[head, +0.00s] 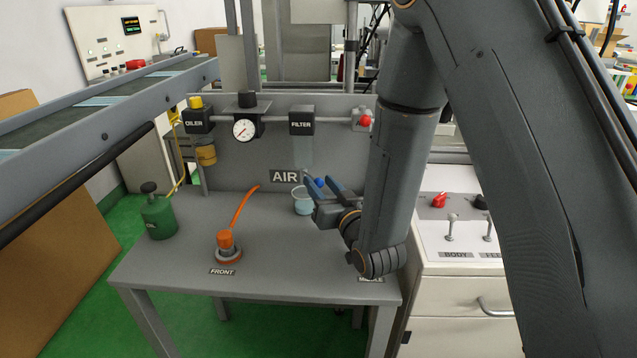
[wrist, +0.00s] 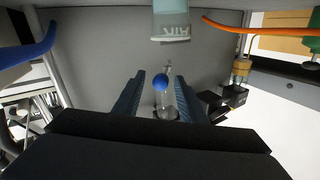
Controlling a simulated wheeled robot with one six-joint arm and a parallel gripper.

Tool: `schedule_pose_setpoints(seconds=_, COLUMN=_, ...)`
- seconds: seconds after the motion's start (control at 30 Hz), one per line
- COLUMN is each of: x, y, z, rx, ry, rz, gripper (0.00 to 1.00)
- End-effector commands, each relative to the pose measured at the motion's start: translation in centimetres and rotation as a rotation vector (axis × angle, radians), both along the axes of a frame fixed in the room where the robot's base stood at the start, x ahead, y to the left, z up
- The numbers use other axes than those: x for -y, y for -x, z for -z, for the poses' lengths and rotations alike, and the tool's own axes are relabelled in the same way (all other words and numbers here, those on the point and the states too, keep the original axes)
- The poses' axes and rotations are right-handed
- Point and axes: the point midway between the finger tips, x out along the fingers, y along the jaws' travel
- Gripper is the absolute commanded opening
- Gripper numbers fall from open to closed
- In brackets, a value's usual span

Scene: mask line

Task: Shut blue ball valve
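In the wrist view the gripper (wrist: 161,78) shows a gap to each finger. Whether the ball is fully between the fingers or beyond them, I cannot tell. The valve's position cannot be read.
A red knob (head: 365,121) sits on the pipe to the right. An orange fitting (head: 226,243) and green can (head: 158,216) stand on the grey bench (head: 180,270).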

Motion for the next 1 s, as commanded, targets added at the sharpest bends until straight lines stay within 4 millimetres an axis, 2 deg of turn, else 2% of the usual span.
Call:
schedule_pose_setpoints(seconds=0.2, x=1.7, y=3.3, z=0.0, rx=-0.002, ry=0.0, rz=-0.001, gripper=0.38)
schedule_pose_setpoints(seconds=0.33, x=2.4, y=4.7, z=0.0, rx=-0.001, ry=0.0, rz=-0.001, gripper=0.38)
schedule_pose_setpoints(seconds=0.5, x=2.9, y=5.6, z=0.0, rx=0.001, ry=0.001, rz=-0.002, gripper=0.38)
schedule_pose_setpoints(seconds=0.73, x=2.9, y=5.7, z=0.0, rx=0.001, ry=-0.001, rz=-0.002, gripper=0.38)
schedule_pose_setpoints(seconds=0.87, x=2.7, y=5.5, z=-0.2, rx=0.011, ry=0.018, rz=0.004, gripper=0.17)
schedule_pose_setpoints(seconds=0.97, x=2.0, y=5.0, z=-0.6, rx=0.052, ry=0.097, rz=0.04, gripper=0.0)
schedule_pose_setpoints(seconds=1.0, x=1.6, y=4.6, z=-0.9, rx=0.079, ry=0.15, rz=0.064, gripper=0.0)
